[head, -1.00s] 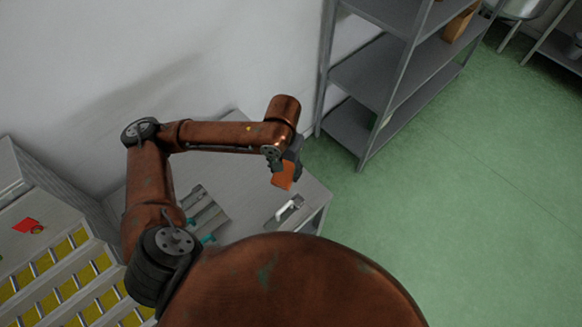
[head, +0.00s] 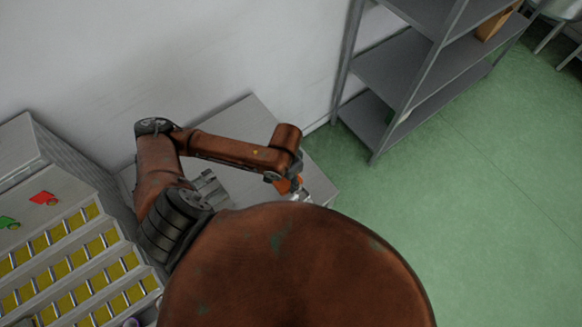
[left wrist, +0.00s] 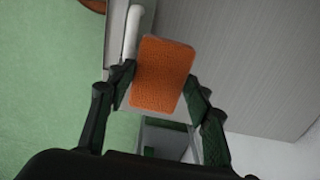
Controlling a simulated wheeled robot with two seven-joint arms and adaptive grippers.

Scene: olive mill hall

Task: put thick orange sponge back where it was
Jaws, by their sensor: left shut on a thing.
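The thick orange sponge (left wrist: 162,75) is held between the two dark fingers of my left gripper (left wrist: 158,88), seen in the left wrist view. In the head view a small part of the sponge (head: 283,186) shows below my left wrist, over the right part of the grey table; the rest is hidden by my arm. I cannot tell whether the sponge touches the tabletop. A white handle (left wrist: 131,32) shows just beside the sponge in the left wrist view. My right gripper is not in view.
The grey table (head: 246,115) stands against the white wall, with grey slotted parts (head: 209,188) on it. A grey shelf rack (head: 392,70) stands to the right. A machine with a red button plate (head: 44,198) is at left. Green floor (head: 470,190) is clear.

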